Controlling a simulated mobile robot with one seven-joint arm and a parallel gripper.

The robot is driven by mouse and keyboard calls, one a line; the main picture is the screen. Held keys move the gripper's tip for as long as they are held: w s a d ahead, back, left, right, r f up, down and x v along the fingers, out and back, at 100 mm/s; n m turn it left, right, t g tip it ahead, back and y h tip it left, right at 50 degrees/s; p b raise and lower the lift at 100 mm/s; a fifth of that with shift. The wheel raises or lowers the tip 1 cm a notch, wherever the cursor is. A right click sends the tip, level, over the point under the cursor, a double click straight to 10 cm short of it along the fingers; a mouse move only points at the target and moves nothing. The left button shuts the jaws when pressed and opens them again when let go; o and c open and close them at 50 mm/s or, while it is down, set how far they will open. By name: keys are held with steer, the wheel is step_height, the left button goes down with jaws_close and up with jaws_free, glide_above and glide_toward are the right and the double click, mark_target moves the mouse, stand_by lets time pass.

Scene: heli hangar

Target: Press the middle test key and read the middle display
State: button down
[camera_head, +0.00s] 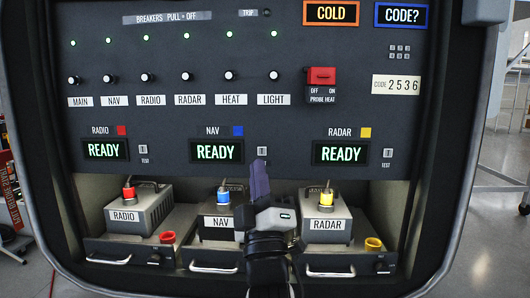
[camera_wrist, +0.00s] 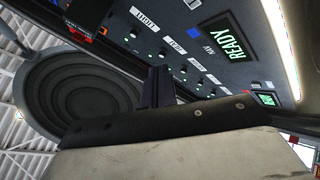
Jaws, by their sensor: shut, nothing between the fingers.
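The middle display (camera_head: 217,151), under the NAV label and a blue square, reads READY in green. It also shows in the wrist view (camera_wrist: 226,38), tilted. The middle test key (camera_head: 262,151) is a small light switch to the right of that display, partly hidden behind my fingertips. My gripper (camera_head: 260,166) is shut and empty, its dark fingers pointing up at the key's lower edge. I cannot tell whether they touch it. In the wrist view, the shut fingers (camera_wrist: 158,88) point toward the panel.
The RADIO display (camera_head: 104,150) and RADAR display (camera_head: 340,152) also read READY. Below stand the RADIO box (camera_head: 126,216), NAV box (camera_head: 217,225) and RADAR box (camera_head: 328,224). A red guarded switch (camera_head: 321,76) and a row of breaker knobs sit above.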

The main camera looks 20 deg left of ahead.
mark_target(262, 151)
steer(key=w+a, duration=0.2)
steer(key=w, duration=0.6)
steer(key=shift+w+a, duration=0.2)
steer(key=shift+w, duration=0.05)
steer(key=shift+w, duration=0.15)
stand_by(1.9)
steer(key=shift+w+a, duration=0.1)
steer(key=shift+w, duration=0.15)
steer(key=shift+w+a, duration=0.15)
steer(key=shift+w, duration=0.2)
stand_by(0.8)
steer(key=shift+s, duration=0.1)
steer(key=shift+s+d, duration=0.25)
steer(key=shift+s, duration=0.4)
